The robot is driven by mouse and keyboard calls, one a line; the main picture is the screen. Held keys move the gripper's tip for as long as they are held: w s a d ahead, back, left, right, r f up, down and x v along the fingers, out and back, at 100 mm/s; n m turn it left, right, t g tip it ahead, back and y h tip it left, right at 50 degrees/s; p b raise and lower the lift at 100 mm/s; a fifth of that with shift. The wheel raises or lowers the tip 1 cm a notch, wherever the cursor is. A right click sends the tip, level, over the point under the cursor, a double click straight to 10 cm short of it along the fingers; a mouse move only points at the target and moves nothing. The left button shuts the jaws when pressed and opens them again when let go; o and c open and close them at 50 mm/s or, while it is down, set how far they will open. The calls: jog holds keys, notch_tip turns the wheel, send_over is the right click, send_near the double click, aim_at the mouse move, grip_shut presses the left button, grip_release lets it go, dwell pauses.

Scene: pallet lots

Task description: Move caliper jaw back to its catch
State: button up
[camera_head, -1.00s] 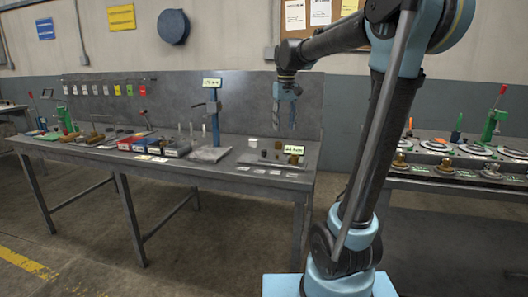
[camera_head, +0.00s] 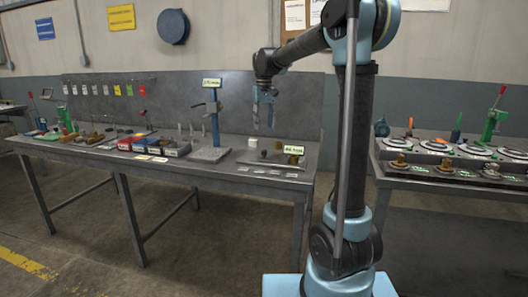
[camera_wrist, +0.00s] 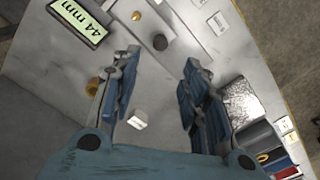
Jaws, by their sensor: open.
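My gripper (camera_head: 263,120) is open and empty above the right part of the long grey bench (camera_head: 225,182). Its two blue fingers stand apart in the wrist view (camera_wrist: 158,95), with bare bench and a small white block (camera_wrist: 138,119) showing between them. A blue upright gauge (camera_head: 215,118) with a lit readout on top stands on a speckled plate, left of my gripper. A second readout (camera_head: 293,149) shows 44 mm at the bench's right end; it also appears in the wrist view (camera_wrist: 78,18). I cannot make out which part is the caliper jaw or its catch.
A dark cylinder (camera_wrist: 162,39) and a brass piece (camera_wrist: 92,86) stand near the white block. Pale cards lie along the front edge. Coloured bins (camera_head: 177,149) stand left of the gauge. The back panel (camera_head: 290,100) rises behind. Another bench (camera_head: 450,190) is at right.

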notch_tip(320, 180, down, 12)
jog(key=shift+f, duration=0.1)
dwell(0.4)
jog(key=shift+c, duration=0.2)
grip_shut()
